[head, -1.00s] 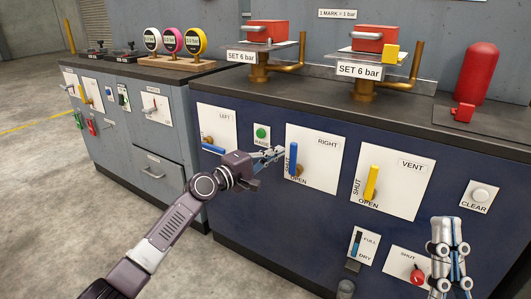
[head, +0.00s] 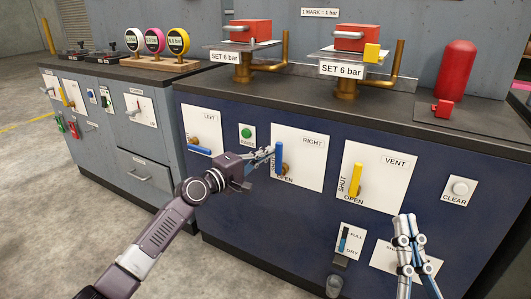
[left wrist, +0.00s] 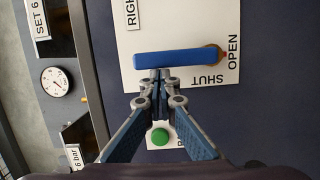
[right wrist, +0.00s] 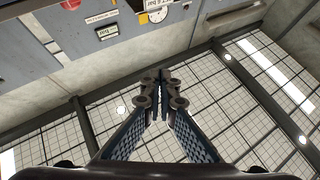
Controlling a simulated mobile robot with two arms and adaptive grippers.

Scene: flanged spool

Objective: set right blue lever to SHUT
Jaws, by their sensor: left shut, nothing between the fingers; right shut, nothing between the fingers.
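The right blue lever (head: 279,157) stands upright on the white RIGHT panel (head: 311,171), its pivot at the bottom by the OPEN mark. The SHUT mark lies to its left. In the left wrist view the lever (left wrist: 175,59) lies across the picture, its brass pivot at the right end. My left gripper (head: 271,150) is shut and empty, its tips at the lever's left side. They look touching or nearly so in the left wrist view (left wrist: 160,74). My right gripper (head: 405,218) is shut, empty and apart from the lever, in front of the cabinet at lower right.
The yellow VENT lever (head: 356,179) stands to the right. A green button (head: 247,133) and the left blue lever (head: 208,149) are to the left. The countertop edge overhangs above. The CLEAR button (head: 460,188) is at far right.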

